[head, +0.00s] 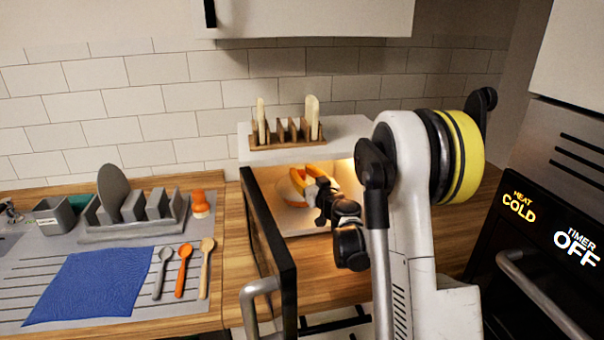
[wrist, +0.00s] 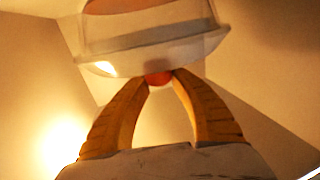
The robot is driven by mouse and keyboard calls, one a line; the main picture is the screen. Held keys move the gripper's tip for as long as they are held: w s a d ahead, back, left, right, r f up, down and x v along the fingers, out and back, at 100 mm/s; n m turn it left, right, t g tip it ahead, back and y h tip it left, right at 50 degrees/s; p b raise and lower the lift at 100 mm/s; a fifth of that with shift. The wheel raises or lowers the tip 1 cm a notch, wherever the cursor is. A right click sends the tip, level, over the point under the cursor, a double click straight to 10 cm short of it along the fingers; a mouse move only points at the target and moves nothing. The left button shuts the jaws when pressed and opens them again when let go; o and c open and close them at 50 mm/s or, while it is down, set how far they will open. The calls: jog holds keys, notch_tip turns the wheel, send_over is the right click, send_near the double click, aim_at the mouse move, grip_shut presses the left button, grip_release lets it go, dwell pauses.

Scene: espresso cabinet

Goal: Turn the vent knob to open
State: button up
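The white oven-like cabinet (head: 350,130) stands on the counter, lit inside, with its dark door (head: 268,235) swung open to the left. My gripper (head: 297,174) reaches inside with its yellow-orange fingers in front of a pale round thing (head: 289,196), mostly hidden by them. In the wrist view a clear cover (wrist: 150,48) with a rim fills the upper middle. A small orange-red knob (wrist: 158,78) shows just below the rim. The tips of my gripper (wrist: 160,80) are close together, one on each side of this knob, and appear to touch it. Its turn angle cannot be read.
A wooden rack (head: 288,132) with pale slices stands on the cabinet. At left are a grey dish rack (head: 140,222), a blue cloth (head: 88,285) and three spoons (head: 182,270). A dark oven panel (head: 550,225) stands at right. The open door is close to my arm's left side.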

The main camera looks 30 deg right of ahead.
grip_shut()
jog(key=shift+a+m+h, duration=0.1)
jog(key=shift+m+h, duration=0.2)
jog(key=shift+h, duration=0.1)
jog(key=m+h, duration=0.1)
jog(key=h, duration=0.1)
jog(key=m+g+h, duration=0.1)
jog(key=m+h, duration=0.1)
jog(key=shift+a+h+b, duration=0.2)
jog(key=shift+h+b, duration=0.1)
jog(key=shift+b, duration=0.1)
jog(key=shift+w+m+g+h, duration=0.1)
jog(key=shift+m+g+h, duration=0.9)
jog(key=shift+h, duration=0.6)
jog(key=shift+m, duration=0.3)
jog(key=o, duration=0.8)
grip_release()
jog(key=shift+o, duration=0.2)
